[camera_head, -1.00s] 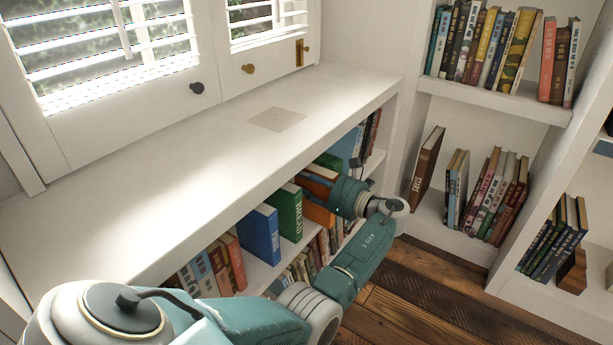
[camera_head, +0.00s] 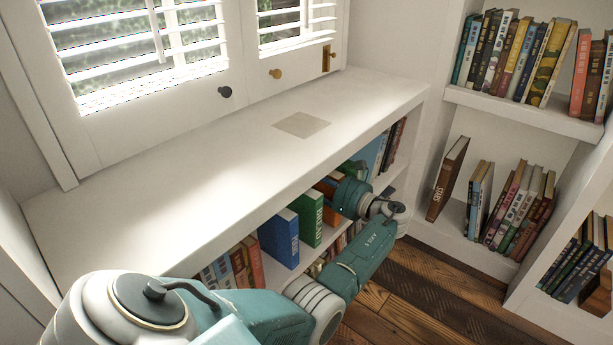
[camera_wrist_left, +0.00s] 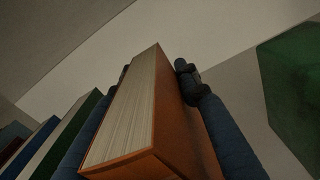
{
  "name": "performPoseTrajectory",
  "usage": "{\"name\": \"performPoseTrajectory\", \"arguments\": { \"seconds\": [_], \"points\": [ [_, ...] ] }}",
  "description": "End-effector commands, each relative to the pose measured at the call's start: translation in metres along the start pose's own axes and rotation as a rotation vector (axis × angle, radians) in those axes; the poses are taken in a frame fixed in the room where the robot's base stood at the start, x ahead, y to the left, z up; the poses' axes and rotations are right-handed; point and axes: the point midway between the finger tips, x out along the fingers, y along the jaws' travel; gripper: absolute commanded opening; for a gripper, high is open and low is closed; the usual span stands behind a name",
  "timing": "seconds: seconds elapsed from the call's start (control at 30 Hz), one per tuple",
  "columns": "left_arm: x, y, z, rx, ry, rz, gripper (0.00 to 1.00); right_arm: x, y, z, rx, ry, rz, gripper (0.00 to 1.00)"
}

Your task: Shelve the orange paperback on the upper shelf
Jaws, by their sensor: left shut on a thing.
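The orange paperback (camera_wrist_left: 150,145) stands between the fingers of my left gripper (camera_wrist_left: 160,100) in the left wrist view, its pale page edges facing left. The gripper is shut on it. In the head view, my left arm reaches to the upper shelf under the white counter, and the wrist covers much of the orange book (camera_head: 326,186). The fingertips are hidden there. A green book (camera_head: 308,217) and a blue book (camera_head: 279,237) stand to the left of it. I cannot tell whether the orange book touches the shelf. My right gripper is not in view.
The white counter (camera_head: 180,185) overhangs the shelf and bears only a flat greyish square (camera_head: 302,125). More books (camera_head: 240,262) stand at the left of the shelf. A separate bookcase (camera_head: 535,118) with books stands at the right. A green surface (camera_wrist_left: 295,80) shows at the wrist view's right.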

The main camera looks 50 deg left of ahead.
Motion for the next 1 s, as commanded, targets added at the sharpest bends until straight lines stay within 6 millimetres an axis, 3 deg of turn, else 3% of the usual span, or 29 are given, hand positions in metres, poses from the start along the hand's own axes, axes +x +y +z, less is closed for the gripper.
{"name": "performPoseTrajectory", "arguments": {
  "seconds": [0.33,0.37,0.43,0.47,0.77,1.0],
  "points": [
    [0.000,0.000,-0.003,-0.002,-0.002,0.001,0.00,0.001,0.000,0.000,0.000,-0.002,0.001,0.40],
    [0.000,0.000,-0.003,-0.003,-0.002,0.001,0.39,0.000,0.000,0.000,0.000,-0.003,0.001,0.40],
    [0.000,0.000,-0.003,-0.003,-0.002,0.001,0.53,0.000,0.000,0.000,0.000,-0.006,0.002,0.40],
    [0.000,0.000,-0.003,-0.003,-0.002,0.000,0.55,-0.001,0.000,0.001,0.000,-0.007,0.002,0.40],
    [-0.002,0.000,-0.005,0.001,0.001,0.000,0.55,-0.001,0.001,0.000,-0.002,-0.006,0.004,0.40],
    [-0.035,-0.001,-0.005,0.000,0.002,-0.004,0.55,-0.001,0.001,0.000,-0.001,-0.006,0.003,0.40]
  ]
}}
